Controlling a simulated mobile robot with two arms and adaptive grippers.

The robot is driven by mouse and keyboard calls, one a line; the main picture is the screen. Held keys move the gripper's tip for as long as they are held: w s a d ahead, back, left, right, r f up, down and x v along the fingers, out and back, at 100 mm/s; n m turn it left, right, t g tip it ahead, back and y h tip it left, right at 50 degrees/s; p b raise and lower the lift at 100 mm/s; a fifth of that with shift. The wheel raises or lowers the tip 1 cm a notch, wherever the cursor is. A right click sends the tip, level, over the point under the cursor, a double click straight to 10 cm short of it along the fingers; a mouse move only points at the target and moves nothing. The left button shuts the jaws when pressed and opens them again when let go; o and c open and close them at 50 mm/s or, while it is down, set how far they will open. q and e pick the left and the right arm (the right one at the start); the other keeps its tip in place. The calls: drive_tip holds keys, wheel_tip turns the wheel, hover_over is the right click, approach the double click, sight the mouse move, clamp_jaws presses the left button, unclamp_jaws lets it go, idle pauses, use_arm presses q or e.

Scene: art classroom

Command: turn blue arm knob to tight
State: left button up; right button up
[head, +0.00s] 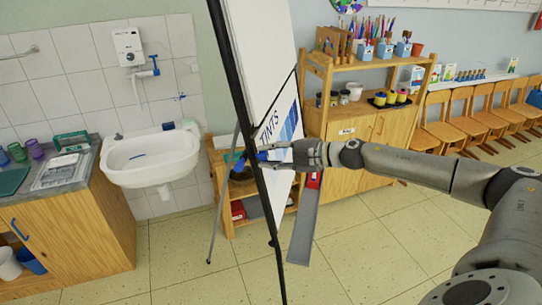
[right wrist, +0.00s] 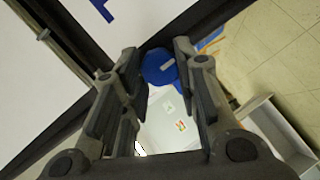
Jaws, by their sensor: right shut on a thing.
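The blue knob (head: 262,156) sits at the black upright of a tall easel (head: 236,92) in the head view. In the right wrist view the blue knob (right wrist: 158,66) is a round blue disc between the fingertips. My right gripper (head: 270,155) reaches in from the right and is shut on the knob; it also shows in the right wrist view (right wrist: 158,58). The fingers cover part of the knob in the head view, and any marking on it is too small to read. My left gripper is not in view.
A white sink (head: 150,158) hangs on the tiled wall at the left, by a wooden cabinet (head: 75,235). A wooden shelf unit (head: 385,125) with paint pots and pencils stands behind my right arm. The tiled floor (head: 350,265) in front is clear.

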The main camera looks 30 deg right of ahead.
idle(0.4)
drive_tip(key=o, duration=1)
drive_tip(key=shift+d, duration=0.1)
drive_tip(key=v, duration=0.4)
drive_tip(key=shift+s+d, duration=0.1)
drive_tip(key=shift+s, duration=0.05)
approach(267, 156)
drive_tip(key=v, duration=0.3)
drive_tip(key=shift+s+d+r, duration=0.1)
drive_tip(key=shift+r, duration=0.15)
